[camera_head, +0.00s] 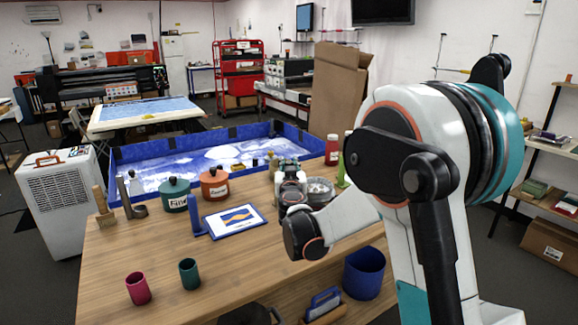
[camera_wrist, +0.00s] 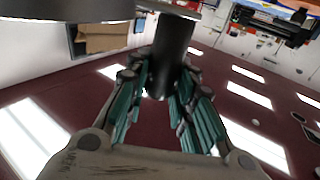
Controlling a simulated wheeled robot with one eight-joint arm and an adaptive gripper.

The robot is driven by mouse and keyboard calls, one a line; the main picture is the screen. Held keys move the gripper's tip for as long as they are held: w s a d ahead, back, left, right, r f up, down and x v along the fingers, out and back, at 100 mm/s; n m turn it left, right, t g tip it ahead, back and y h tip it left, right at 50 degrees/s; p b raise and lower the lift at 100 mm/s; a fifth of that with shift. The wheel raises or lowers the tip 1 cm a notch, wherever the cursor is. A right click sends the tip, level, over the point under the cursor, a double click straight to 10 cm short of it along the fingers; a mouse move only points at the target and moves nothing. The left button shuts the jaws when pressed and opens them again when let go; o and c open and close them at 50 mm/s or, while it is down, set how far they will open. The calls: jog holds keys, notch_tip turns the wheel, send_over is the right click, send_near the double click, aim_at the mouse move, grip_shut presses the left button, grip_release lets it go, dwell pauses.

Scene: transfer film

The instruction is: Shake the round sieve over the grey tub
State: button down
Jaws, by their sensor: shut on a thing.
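My gripper (camera_wrist: 160,92) is shut on the dark cylindrical handle (camera_wrist: 173,50) of the round sieve, which stands between its teal-padded fingers. A grey curved edge (camera_wrist: 60,8) across the top of the wrist view looks like the sieve's rim. In the head view my gripper (camera_head: 289,168) is over the far right part of the wooden table, partly hidden by my own wrist. A round grey vessel (camera_head: 319,190) with pale grainy content shows just right of it; I cannot tell whether this is the tub or the sieve.
On the wooden table (camera_head: 160,250) are a green pot (camera_head: 174,195), an orange pot (camera_head: 214,184), a framed picture (camera_head: 235,220), two cups (camera_head: 138,288) and a red bottle (camera_head: 332,150). A blue bin (camera_head: 364,273) is at the near right. A blue-walled tray (camera_head: 130,152) lies behind.

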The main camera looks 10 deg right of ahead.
jog(key=shift+f, duration=0.55)
jog(key=shift+r, duration=0.1)
jog(key=shift+r+p, duration=1.15)
jog(key=shift+r, duration=0.7)
jog(key=shift+f, duration=0.1)
notch_tip(320, 180, down, 4)
jog(key=b, duration=0.3)
jog(key=shift+r, duration=0.25)
